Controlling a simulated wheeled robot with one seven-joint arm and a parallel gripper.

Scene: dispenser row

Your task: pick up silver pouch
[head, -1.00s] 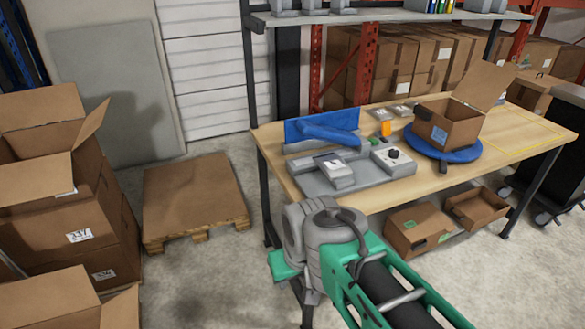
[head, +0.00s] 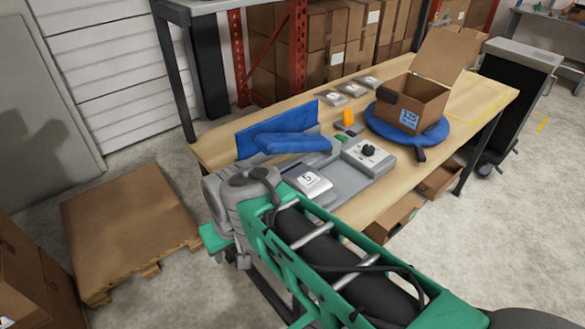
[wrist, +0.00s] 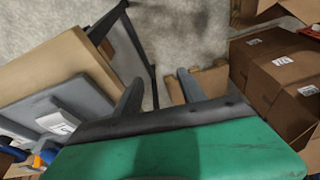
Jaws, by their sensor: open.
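Three small flat silver-grey pouches with pale labels lie in a row at the back of the wooden table in the head view: a near one (head: 334,100), a middle one (head: 352,90) and a far one (head: 368,82). They are left of the open carton. My gripper shows in the wrist view (wrist: 159,78), with its two dark fingers apart and nothing between them. It is off the table's near left side, well away from the pouches. Its fingers are not clear in the head view. No pouch can be made out in the wrist view.
The table (head: 480,100) bears a grey machine with a white block (head: 310,184), a control box (head: 368,156), a blue piece (head: 292,143), an orange item (head: 348,117) and an open carton (head: 410,103) on a blue turntable. A wooden pallet (head: 125,225) lies on the floor left.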

